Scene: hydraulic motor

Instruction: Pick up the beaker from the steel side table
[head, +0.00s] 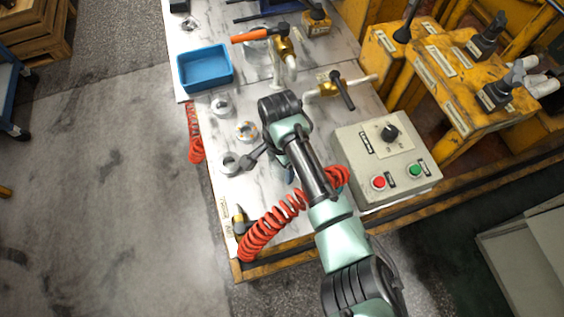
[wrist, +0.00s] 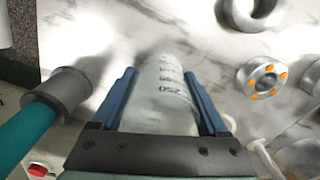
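A pale grey-white vessel with dark printed marks, which looks like the beaker (wrist: 165,95), is between the two blue fingers of my gripper (wrist: 160,78) in the wrist view. The fingers lie along its two sides, very close to it. I cannot tell whether they press on it. Its near end is hidden behind the gripper's dark crossbar. I cannot tell whether it rests on the pale marbled tabletop (head: 235,190). In the head view my arm reaches over this table and hides the beaker and most of the gripper.
A flange with orange bolts (wrist: 262,78) and a grey ring (wrist: 250,8) lie nearby. The control box (head: 385,160), red coiled hose (head: 270,228), blue tray (head: 205,68) and valves (head: 330,88) crowd the table.

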